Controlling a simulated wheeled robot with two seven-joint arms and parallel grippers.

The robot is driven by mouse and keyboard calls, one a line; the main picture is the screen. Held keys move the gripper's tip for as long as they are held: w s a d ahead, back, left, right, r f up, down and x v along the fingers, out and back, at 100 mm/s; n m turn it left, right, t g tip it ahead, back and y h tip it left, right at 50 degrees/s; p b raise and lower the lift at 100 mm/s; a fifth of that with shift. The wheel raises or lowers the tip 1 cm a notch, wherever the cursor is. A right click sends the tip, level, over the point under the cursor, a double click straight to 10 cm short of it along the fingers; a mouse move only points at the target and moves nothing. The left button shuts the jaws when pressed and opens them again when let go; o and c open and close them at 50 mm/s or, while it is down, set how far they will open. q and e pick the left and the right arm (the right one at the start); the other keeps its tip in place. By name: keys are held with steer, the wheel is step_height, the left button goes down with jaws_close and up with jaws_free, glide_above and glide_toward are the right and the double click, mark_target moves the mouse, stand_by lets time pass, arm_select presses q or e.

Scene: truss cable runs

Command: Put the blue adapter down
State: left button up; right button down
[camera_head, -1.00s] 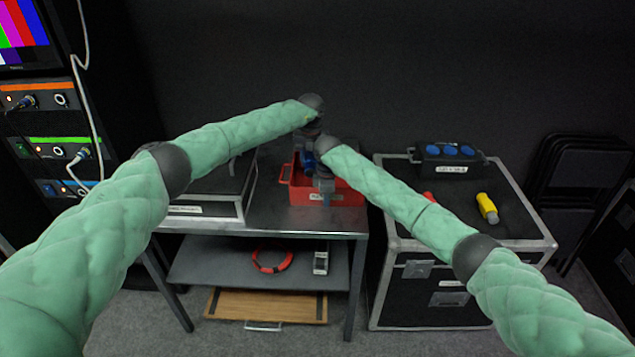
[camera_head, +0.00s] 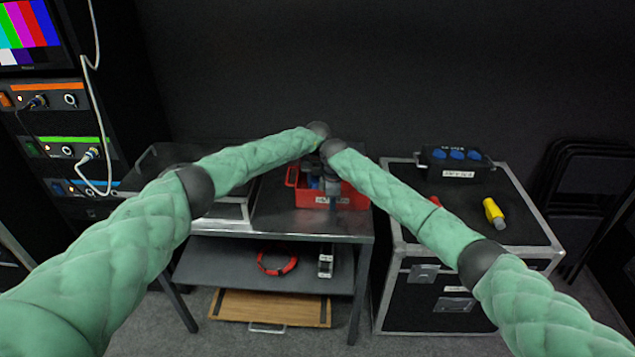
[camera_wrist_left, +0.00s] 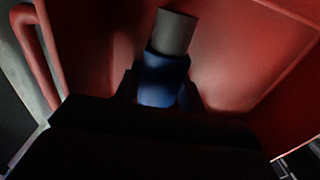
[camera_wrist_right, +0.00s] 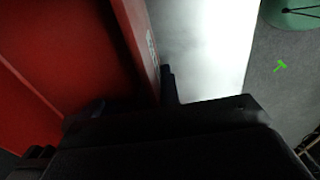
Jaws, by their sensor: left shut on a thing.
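The blue adapter (camera_wrist_left: 163,80), with a grey cylindrical end, is between the fingers of my left gripper (camera_wrist_left: 160,92), which is shut on it. It is inside the red bin (camera_head: 348,201), over the bin's floor; I cannot tell whether it touches the floor. In the head view the bin sits on the table, and both my grippers meet at it, partly hiding its contents. My right gripper (camera_wrist_right: 132,98) is at the bin's wall (camera_wrist_right: 138,35), with one dark finger outside it. Its other finger is unclear, so its opening is unclear.
The metal table (camera_head: 300,220) has a lower shelf with a red cable coil (camera_head: 277,268). A black case stands left of the bin. A flight case (camera_head: 410,240) on the right carries a yellow connector (camera_head: 494,213) and a black box with blue sockets (camera_head: 456,160).

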arm_select(q)
steer(key=o, duration=1.1)
step_height(320, 180, up, 12)
steer(key=shift+r, duration=0.1)
arm_select(e)
steer(key=c, duration=1.5)
jaws_free()
steer(key=shift+c, duration=0.2)
